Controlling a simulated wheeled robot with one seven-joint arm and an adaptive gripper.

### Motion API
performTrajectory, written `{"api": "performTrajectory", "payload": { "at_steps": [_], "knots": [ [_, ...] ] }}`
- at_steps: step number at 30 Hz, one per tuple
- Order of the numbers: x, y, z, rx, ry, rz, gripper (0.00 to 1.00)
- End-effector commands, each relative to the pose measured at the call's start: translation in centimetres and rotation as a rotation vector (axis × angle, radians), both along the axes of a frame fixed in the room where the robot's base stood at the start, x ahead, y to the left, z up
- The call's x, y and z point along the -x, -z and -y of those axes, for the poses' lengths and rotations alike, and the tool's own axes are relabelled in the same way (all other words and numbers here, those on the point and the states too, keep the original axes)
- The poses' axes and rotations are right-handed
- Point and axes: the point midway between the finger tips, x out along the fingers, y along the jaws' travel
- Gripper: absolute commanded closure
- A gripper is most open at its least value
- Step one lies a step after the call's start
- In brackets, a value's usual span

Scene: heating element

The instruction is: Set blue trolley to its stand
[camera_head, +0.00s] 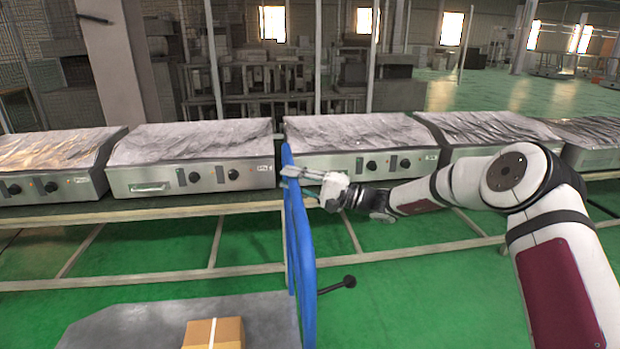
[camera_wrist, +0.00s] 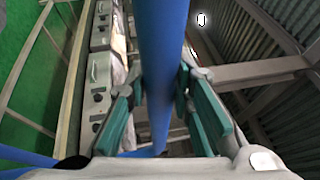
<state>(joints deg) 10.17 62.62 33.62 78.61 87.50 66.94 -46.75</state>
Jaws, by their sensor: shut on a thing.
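The blue trolley has a tall blue tubular handle (camera_head: 300,250) on the right side of a grey flat platform (camera_head: 130,325), seen in the head view. My gripper (camera_head: 300,177) is at the upper part of the handle, reaching in from the right. In the wrist view, the blue tube (camera_wrist: 162,60) runs between the green finger pads of my gripper (camera_wrist: 165,105), which are closed around it. The trolley's wheels and the floor beneath the platform are out of view. I cannot identify a stand for the trolley.
A cardboard box (camera_head: 214,333) sits on the platform. A long metal rack (camera_head: 150,213) carries several steel heating units (camera_head: 200,170) just beyond the trolley. A black-knobbed lever (camera_head: 349,281) sticks out right of the handle. Green floor (camera_head: 400,300) is open at the right.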

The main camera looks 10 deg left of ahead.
Motion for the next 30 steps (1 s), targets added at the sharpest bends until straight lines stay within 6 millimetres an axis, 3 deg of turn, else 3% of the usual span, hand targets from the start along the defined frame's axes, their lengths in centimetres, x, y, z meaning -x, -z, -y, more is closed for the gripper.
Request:
{"api": "performTrajectory", "payload": {
  "at_steps": [1, 3, 30],
  "knots": [
    [1.0, 0.0, -2.2, -0.003, -0.018, -0.004, 1.00],
    [1.6, -0.1, -4.1, -0.003, -0.019, -0.004, 1.00],
    [8.4, 0.2, -27.3, 0.000, -0.017, -0.003, 1.00]
  ]
}}
